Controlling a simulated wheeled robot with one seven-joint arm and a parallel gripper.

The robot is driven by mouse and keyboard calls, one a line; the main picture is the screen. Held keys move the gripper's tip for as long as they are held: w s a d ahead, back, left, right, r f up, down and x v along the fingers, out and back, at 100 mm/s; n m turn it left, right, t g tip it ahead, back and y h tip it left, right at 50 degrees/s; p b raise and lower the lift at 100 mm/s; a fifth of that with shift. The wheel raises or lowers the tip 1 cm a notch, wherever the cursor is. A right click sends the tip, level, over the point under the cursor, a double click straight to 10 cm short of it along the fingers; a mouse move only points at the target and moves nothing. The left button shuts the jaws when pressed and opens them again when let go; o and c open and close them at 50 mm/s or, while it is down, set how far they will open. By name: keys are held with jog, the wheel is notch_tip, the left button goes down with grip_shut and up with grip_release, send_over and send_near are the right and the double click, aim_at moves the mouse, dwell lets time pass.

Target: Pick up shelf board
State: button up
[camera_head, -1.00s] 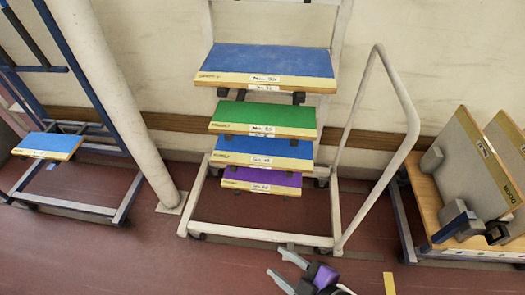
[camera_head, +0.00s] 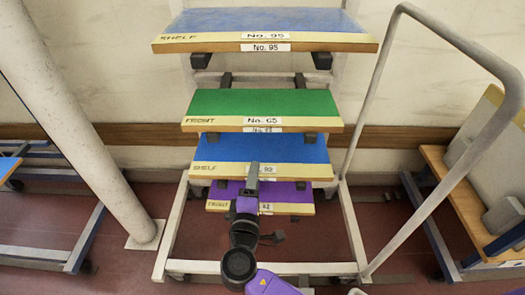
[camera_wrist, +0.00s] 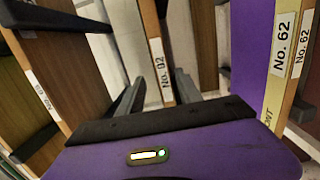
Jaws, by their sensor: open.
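Two boards are marked SHELF: a blue one labelled No. 92 (camera_head: 295,150), third from the top of the rack, and a larger blue one labelled No. 95 (camera_head: 270,20) on top. My gripper (camera_head: 266,200) is in front of the lower boards, and one finger covers part of the No. 92 front edge. In the wrist view, my gripper (camera_wrist: 158,90) is open, and the labelled edge of No. 92 (camera_wrist: 160,68) shows between the fingers. I cannot tell whether the fingers are beside this edge or short of it. Nothing is held.
A green FRONT board No. 65 (camera_head: 265,103) sits above No. 92, and a purple FRONT board No. 62 (camera_head: 295,195) sits close below. The white rack (camera_head: 168,240) has a tall tube handle (camera_head: 395,225) at right. A white pillar (camera_head: 75,120) stands at left.

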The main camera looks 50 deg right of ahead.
aim_at(259, 158)
jog(key=x, duration=0.2)
jog(key=b+x, duration=0.1)
jog(key=x, duration=0.2)
jog(key=b+x, duration=0.1)
jog(key=x, duration=0.1)
jog(key=shift+d+f, duration=0.35)
jog(key=shift+d, duration=0.05)
grip_shut()
dwell(1.0)
jog(key=shift+a+r, duration=0.1)
